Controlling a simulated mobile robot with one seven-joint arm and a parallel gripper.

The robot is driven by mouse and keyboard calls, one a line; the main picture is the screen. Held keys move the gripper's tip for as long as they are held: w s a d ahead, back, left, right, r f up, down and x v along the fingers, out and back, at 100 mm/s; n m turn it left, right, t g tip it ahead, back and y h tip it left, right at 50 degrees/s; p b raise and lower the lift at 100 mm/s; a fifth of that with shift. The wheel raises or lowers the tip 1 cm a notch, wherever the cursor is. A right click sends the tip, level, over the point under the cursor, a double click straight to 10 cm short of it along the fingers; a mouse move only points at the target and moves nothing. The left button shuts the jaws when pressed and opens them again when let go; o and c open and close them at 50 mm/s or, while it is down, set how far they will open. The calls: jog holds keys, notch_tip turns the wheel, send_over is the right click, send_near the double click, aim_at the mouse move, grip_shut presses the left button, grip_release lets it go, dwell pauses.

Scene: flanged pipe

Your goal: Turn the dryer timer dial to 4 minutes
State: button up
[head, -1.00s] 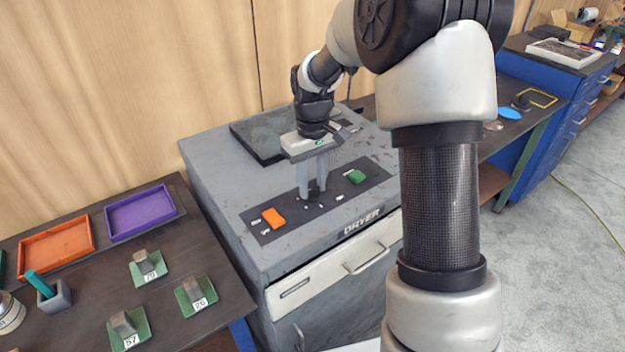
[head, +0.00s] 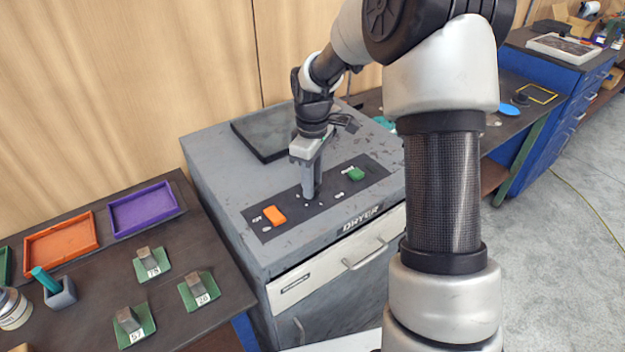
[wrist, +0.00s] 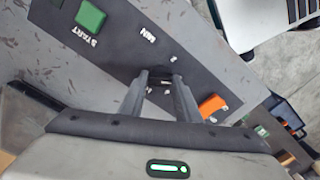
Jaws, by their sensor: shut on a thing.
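The grey dryer (head: 225,190) has a dark control panel (head: 285,222) on its top, and the word DRYER stands on its front edge. My gripper (head: 309,196) points down at the middle of the panel, shut on the timer dial. In the wrist view the dark dial (wrist: 159,76) shows between the fingertips, with the MIN label (wrist: 148,33) above it. My fingers hide most of the dial and some of its marks, so I cannot read its setting. In the head view the fingers hide the dial.
An orange button (head: 274,215) lies left of my gripper and a green START button (head: 356,174) right of it. A dark flat plate (head: 262,138) lies behind the panel. A bench (head: 85,300) with trays and numbered blocks stands at left.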

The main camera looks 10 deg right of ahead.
dwell(0.3)
jog(key=o, duration=1)
jog(key=shift+o, duration=0.2)
notch_tip(320, 180, up, 18)
jog(key=shift+f+p, duration=0.25)
jog(key=shift+p, duration=0.15)
